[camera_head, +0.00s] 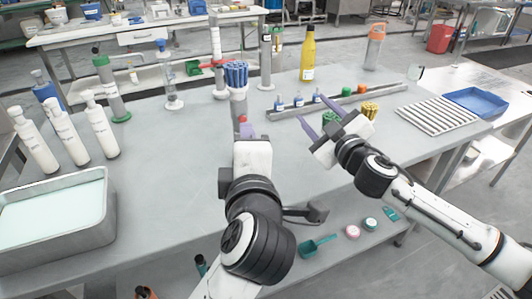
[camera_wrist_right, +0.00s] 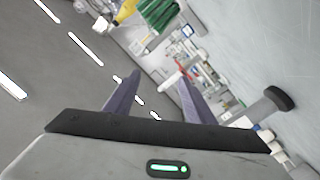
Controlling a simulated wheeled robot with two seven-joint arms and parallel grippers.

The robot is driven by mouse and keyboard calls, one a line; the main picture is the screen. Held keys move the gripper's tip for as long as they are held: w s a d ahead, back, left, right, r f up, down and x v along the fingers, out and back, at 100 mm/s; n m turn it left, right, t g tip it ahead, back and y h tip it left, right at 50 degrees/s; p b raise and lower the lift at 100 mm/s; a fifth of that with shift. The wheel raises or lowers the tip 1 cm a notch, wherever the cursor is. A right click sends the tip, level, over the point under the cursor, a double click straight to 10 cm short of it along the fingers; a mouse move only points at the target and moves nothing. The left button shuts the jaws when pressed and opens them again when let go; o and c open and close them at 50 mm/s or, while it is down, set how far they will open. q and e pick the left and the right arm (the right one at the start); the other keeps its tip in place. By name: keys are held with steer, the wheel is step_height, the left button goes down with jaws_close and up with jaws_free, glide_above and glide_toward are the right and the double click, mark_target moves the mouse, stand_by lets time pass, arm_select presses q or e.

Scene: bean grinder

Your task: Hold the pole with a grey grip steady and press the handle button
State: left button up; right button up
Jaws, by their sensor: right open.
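No pole with a grey grip or handle button can be told for sure. A tall grey cylinder (camera_head: 265,60) with a dark top stands at the back of the bench, apart from both grippers. My right gripper (camera_head: 310,108) is open and empty above the bench's right half, its purple fingers pointing up-left. In the right wrist view, its fingers (camera_wrist_right: 158,74) are spread with nothing between them. My left gripper (camera_head: 243,122) is at the bench's middle, in front of a cup of blue sticks (camera_head: 236,76). Its own wrist hides most of its fingers.
A yellow bottle (camera_head: 308,58) and an orange-topped bottle (camera_head: 373,50) stand at the back. The left-centre bench is clear.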

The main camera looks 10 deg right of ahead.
mark_target(243, 119)
steer(key=s+a+f+m+g+y, duration=0.1)
steer(key=s+a+f+m+y, duration=0.15)
steer(key=s+a, duration=0.35)
steer(key=s+a+f+m+g+y, duration=0.1)
steer(key=s+a+m+y, duration=0.2)
steer(key=a, duration=0.4)
steer(key=shift+n, duration=0.65)
steer(key=x, duration=0.9)
steer(key=shift+w+a, duration=0.1)
steer(key=shift+a, duration=0.25)
steer(key=shift+c, duration=0.2)
steer(key=c, duration=1.1)
arm_select(q)
jaws_close()
arm_select(e)
steer(key=shift+f, duration=0.1)
steer(key=shift+c, duration=0.5)
